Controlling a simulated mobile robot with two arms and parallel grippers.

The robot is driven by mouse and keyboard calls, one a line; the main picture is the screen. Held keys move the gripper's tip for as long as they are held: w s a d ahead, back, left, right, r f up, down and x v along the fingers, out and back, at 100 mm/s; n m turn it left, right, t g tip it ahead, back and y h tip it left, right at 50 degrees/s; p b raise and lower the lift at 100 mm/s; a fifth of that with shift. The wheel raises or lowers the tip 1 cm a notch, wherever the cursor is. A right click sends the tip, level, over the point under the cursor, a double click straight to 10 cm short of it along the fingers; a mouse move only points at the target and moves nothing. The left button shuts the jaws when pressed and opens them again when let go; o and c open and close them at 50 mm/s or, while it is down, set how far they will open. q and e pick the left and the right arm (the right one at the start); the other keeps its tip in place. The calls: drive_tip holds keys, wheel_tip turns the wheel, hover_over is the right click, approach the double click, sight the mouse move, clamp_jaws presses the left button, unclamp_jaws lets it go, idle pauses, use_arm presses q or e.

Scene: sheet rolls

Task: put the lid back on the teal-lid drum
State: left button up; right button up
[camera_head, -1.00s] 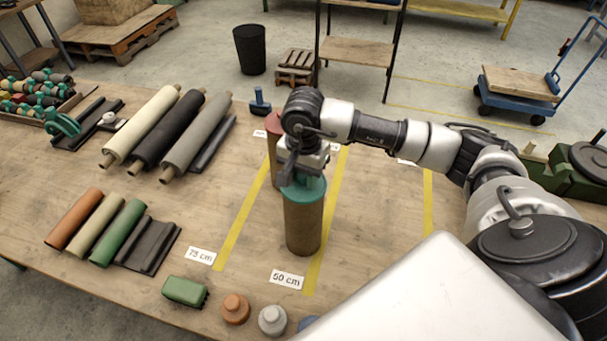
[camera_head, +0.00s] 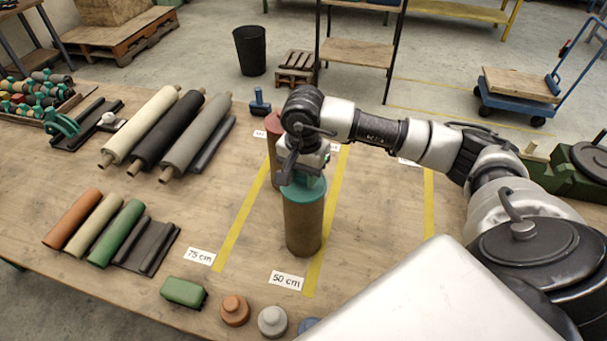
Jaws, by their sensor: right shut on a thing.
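The drum (camera_head: 303,228) is a tall brown cylinder standing upright on the table, just behind the "50 cm" label. The teal lid (camera_head: 312,190) sits at its top; from this angle I see no gap between lid and drum. My right gripper (camera_head: 298,174) points down right over the lid and is shut on it, on a part at the top; the fingertips are partly hidden by the wrist. My left gripper is not in view.
Yellow tape lines mark lanes on the table (camera_head: 380,250). Long rolls (camera_head: 170,130) and shorter rolls (camera_head: 97,228) lie to the left. A green block (camera_head: 184,291) and small knobbed weights (camera_head: 235,309) are near the front edge. A blue tool (camera_head: 260,102) stands at the back.

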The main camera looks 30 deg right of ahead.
idle(0.3)
drive_tip(key=o, duration=1.5)
drive_tip(key=shift+r+p, duration=1.55)
drive_tip(key=shift+r, duration=2)
clamp_jaws()
